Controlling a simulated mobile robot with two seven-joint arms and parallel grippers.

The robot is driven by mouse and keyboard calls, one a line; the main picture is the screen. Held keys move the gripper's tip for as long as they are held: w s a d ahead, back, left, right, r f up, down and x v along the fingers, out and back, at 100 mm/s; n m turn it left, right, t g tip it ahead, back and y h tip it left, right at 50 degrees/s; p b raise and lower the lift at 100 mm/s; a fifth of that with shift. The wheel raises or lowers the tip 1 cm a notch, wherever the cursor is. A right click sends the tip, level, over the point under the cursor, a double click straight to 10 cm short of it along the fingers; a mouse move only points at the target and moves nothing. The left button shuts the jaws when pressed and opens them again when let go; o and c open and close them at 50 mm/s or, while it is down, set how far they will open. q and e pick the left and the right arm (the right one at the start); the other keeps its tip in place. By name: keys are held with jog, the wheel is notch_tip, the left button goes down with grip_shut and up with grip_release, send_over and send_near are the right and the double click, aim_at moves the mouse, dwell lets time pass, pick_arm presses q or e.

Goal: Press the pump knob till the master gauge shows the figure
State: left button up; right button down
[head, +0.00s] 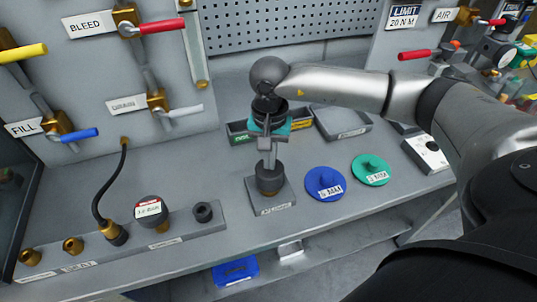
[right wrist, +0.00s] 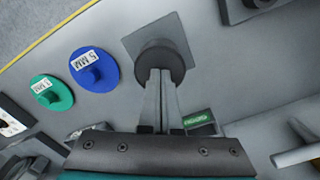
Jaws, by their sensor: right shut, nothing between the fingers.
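A dark round knob (head: 269,178) stands on a square grey plate (head: 270,205) with a small label on the bench; I take it to be the pump knob. It also shows in the right wrist view (right wrist: 160,58). My right gripper (head: 268,165) points down right over the knob, shut and empty, its fingertips at the knob's top; whether they touch is not clear. My left gripper is out of view.
A blue disc (head: 325,184) and a green disc (head: 370,170) lie right of the knob. A small tray (head: 240,134) and a grey tray (head: 342,122) are behind. A long block (head: 185,226) with brass fittings lies left. Valve handles project from the back panel.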

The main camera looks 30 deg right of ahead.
jog(key=shift+r+p, duration=1.2)
jog(key=shift+r, duration=1.1)
jog(key=shift+f, duration=0.2)
jog(key=shift+f+b, duration=1.3)
jog(key=shift+b, duration=0.15)
jog(key=shift+r+p, duration=0.95)
jog(key=shift+r, duration=0.55)
jog(key=shift+r, duration=0.1)
notch_tip(320, 180, up, 5)
jog(key=p, duration=0.3)
